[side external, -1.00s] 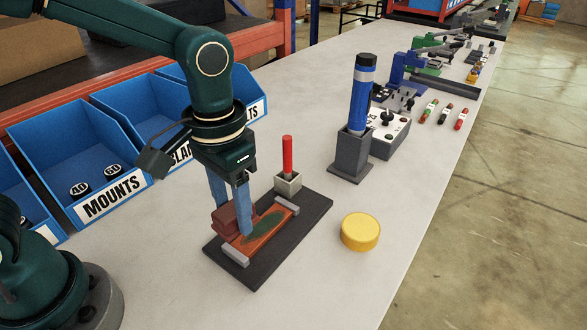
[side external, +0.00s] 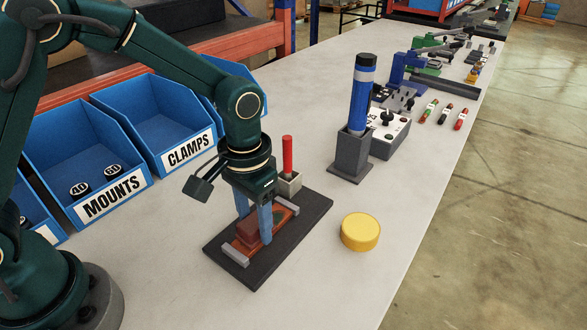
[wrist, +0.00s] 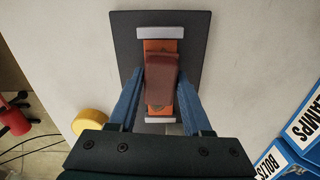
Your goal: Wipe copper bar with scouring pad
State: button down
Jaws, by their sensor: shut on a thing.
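The copper bar (side external: 238,246) lies on a dark base plate (side external: 312,212) between two light grey end blocks. The bar also shows in the wrist view (wrist: 158,47), with a darker patch near its lower end. The reddish-brown scouring pad (side external: 248,230) is between my gripper's fingers, low over the middle of the bar. In the wrist view the pad (wrist: 162,70) covers part of the bar. My gripper (side external: 256,238) has blue fingers and is shut on the pad. Part of the green patch on the bar shows beside the pad. I cannot tell whether the pad touches the bar.
A red rod in a small grey holder (side external: 289,184) stands close behind the base plate. A yellow round puck (side external: 360,231) lies to the right. A blue cylinder (side external: 361,98) stands in a grey holder beyond it. Blue bins (side external: 115,205) line the left. The table's right front is clear.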

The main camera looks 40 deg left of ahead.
aim_at(239, 250)
jog(key=shift+w, duration=2.3)
jog(key=shift+w+r, duration=0.1)
jog(key=shift+w, duration=1.3)
jog(key=shift+s, duration=5.7)
notch_tip(239, 250, up, 8)
jog(key=shift+w, duration=0.15)
jog(key=shift+s+f, duration=0.4)
jog(key=shift+f, duration=0.65)
jog(key=shift+s+f, duration=0.4)
jog(key=shift+f, duration=0.65)
jog(key=shift+s+f, duration=0.4)
jog(key=shift+f, duration=0.65)
